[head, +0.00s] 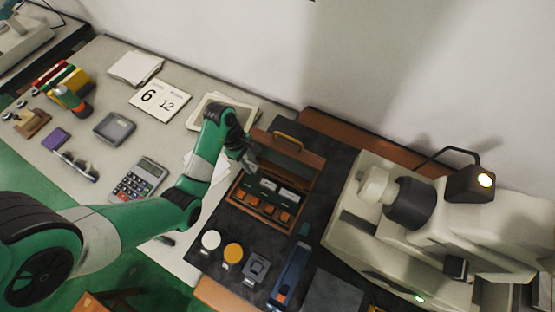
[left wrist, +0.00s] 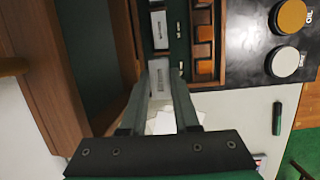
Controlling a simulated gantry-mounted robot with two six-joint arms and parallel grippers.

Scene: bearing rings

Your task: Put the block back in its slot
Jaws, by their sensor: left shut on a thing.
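The open wooden case (head: 236,190) stands on the dark mat, its lid tilted back toward the wall. Its dark green inside holds pale rectangular blocks in a row, with a row of brown compartments in front. My left gripper (head: 251,167) is over the left end of this row. In the left wrist view my left gripper (left wrist: 159,82) is shut on a pale grey block (left wrist: 159,68) between its fingertips. Another pale block (left wrist: 159,30) lies beside it in the case. I cannot tell whether the held block is seated or just above its slot; the fingers hide its lower part.
A white round tin (head: 211,240), a yellow tin (head: 233,253) and a dark grey device (head: 256,267) stand in front of the case. A large pale machine (head: 350,215) stands to the right. A calculator (head: 140,180) and papers lie left, beside my arm.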

